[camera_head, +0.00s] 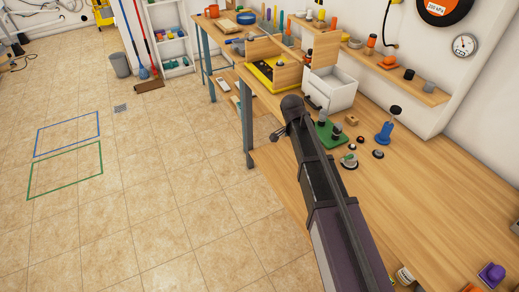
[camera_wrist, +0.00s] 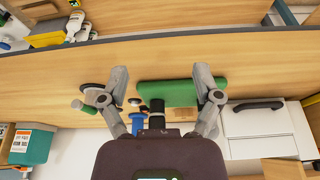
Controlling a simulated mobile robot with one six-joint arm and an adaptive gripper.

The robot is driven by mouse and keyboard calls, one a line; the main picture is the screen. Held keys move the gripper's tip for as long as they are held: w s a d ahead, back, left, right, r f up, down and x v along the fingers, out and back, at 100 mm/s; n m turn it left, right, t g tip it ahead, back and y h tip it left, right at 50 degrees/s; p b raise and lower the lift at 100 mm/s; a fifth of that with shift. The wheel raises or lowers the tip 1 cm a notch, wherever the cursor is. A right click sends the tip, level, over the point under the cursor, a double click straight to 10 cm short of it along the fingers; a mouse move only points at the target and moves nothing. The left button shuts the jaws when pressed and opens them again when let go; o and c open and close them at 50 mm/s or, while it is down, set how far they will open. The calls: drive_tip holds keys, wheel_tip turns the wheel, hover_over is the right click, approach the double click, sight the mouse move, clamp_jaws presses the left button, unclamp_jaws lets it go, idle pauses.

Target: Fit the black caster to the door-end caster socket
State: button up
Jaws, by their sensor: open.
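My gripper (camera_wrist: 160,80) is open, its two grey fingers spread over the workbench. In the wrist view a dark cylindrical piece (camera_wrist: 157,108) shows between the fingers, by the edge of a green board (camera_wrist: 180,93); I see no contact. In the head view the green board (camera_head: 325,138) lies on the bench right of my gripper, with black-topped pieces (camera_head: 337,129) standing on it. One may be the black caster, but I cannot tell which. I cannot make out the door-end caster socket in either view.
A blue stand (camera_head: 385,132), a round base with a green knob (camera_head: 349,161) and small dark discs (camera_head: 378,154) are right of the board. A white box (camera_head: 330,88) and a yellow tray (camera_head: 270,75) stand behind.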

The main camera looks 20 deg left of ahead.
drive_tip(key=s+a+r+n+g+y+p, duration=0.1)
drive_tip(key=s+a+g+y, duration=0.3)
drive_tip(key=s+a, duration=0.7)
drive_tip(key=shift+s+r+n+g+y+p, duration=0.35)
drive_tip(key=shift+s+r+n+g, duration=0.3)
drive_tip(key=shift+g, duration=0.75)
drive_tip(key=shift+s+a, duration=0.1)
drive_tip(key=w+d+f+n+t, duration=0.1)
drive_tip(key=w+d+n+t, duration=0.15)
drive_tip(key=d, duration=2.15)
drive_tip(key=s+d+n, duration=0.1)
drive_tip(key=s+d, duration=0.1)
drive_tip(key=d, duration=0.5)
drive_tip(key=s+d+n+t+h, duration=0.1)
drive_tip(key=s+d, duration=0.1)
drive_tip(key=d, duration=0.5)
drive_tip(key=s+d+n+h, duration=0.1)
drive_tip(key=s+d, duration=0.2)
drive_tip(key=d, duration=0.4)
drive_tip(key=shift+d+f+t, duration=0.1)
drive_tip(key=shift+f+t, duration=0.1)
drive_tip(key=shift+t, duration=0.05)
